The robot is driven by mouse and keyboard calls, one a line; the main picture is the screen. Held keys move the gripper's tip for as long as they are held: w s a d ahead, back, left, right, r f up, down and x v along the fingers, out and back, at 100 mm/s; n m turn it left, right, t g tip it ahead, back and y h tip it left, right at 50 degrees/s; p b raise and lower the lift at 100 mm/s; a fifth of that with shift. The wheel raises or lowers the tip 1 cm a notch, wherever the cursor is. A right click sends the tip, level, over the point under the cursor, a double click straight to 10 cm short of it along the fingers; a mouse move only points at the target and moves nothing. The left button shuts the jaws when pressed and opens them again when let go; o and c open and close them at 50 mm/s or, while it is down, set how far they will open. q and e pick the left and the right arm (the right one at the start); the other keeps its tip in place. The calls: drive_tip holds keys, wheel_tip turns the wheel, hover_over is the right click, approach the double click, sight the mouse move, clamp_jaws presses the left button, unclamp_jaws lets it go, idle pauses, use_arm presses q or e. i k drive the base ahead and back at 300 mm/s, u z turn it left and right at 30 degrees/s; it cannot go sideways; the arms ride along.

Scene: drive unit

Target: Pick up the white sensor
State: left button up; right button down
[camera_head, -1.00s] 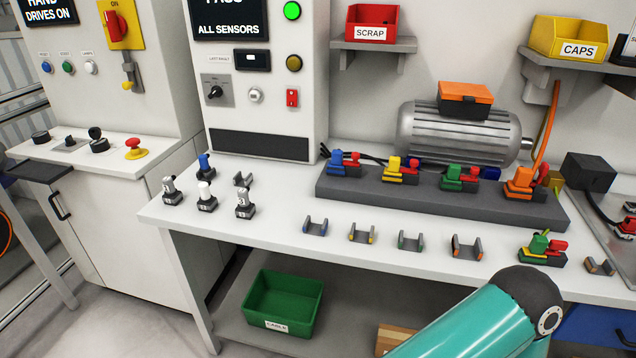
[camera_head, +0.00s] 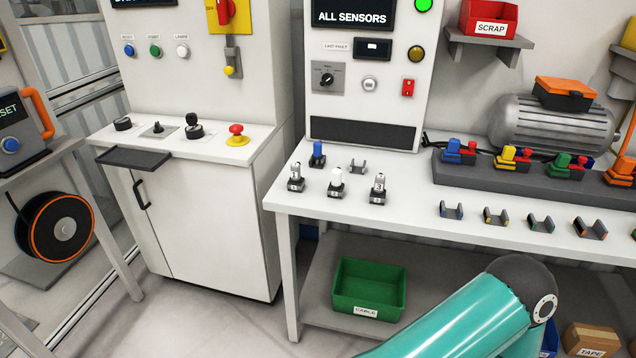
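The white sensor (camera_head: 336,182) stands upright near the left end of the white workbench (camera_head: 420,217), with a white top and a dark base. A blue-topped sensor (camera_head: 317,154) stands behind it to the left. Silver-grey sensors stand on either side, one to the left (camera_head: 296,178) and one to the right (camera_head: 378,189). Neither of my grippers is in view. Only a teal link of one of my arms shows at the bottom right, in front of the bench.
Several U-shaped holders (camera_head: 497,216) line the bench, before a grey rail (camera_head: 480,181) with coloured connectors. A control cabinet (camera_head: 362,75) stands behind the sensors. A green cable bin (camera_head: 369,288) sits on the lower shelf. Bench space in front of the sensors is clear.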

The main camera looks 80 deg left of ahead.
sight(336, 183)
drive_tip(key=u, duration=0.3)
drive_tip(key=k, duration=0.2)
drive_tip(key=z, duration=1.2)
drive_tip(key=i, duration=0.1)
drive_tip(key=u, duration=3.05)
drive_tip(key=i, duration=1)
drive_tip(key=z, duration=0.25)
